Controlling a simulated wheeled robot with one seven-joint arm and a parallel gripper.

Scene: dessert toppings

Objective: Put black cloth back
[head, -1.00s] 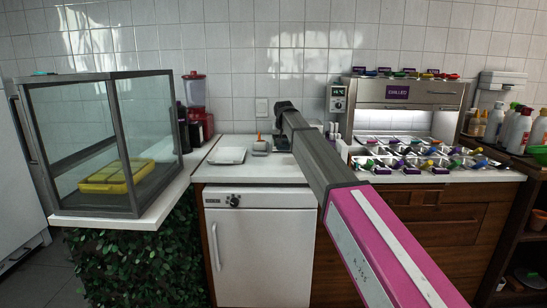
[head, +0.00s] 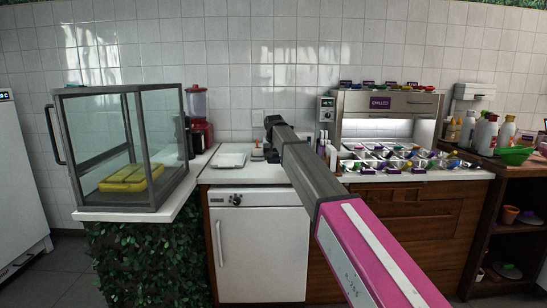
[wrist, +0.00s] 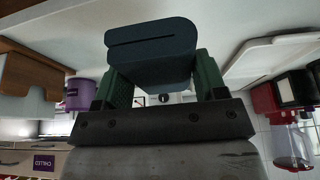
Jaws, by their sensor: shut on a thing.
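The black cloth (wrist: 150,45) looks like a dark, slightly bluish folded pad with a slot-like fold line. It shows at the top middle of the wrist view. My gripper (wrist: 160,78) is shut on it, with a green finger at each side. In the head view my arm reaches forward over the counter, and its links hide the gripper and the cloth. I cannot tell from the head view whether the cloth touches anything.
A white tray (head: 230,160) lies on the counter (head: 262,174) left of my arm. The chilled topping station (head: 390,115) and several bottles stand at right.

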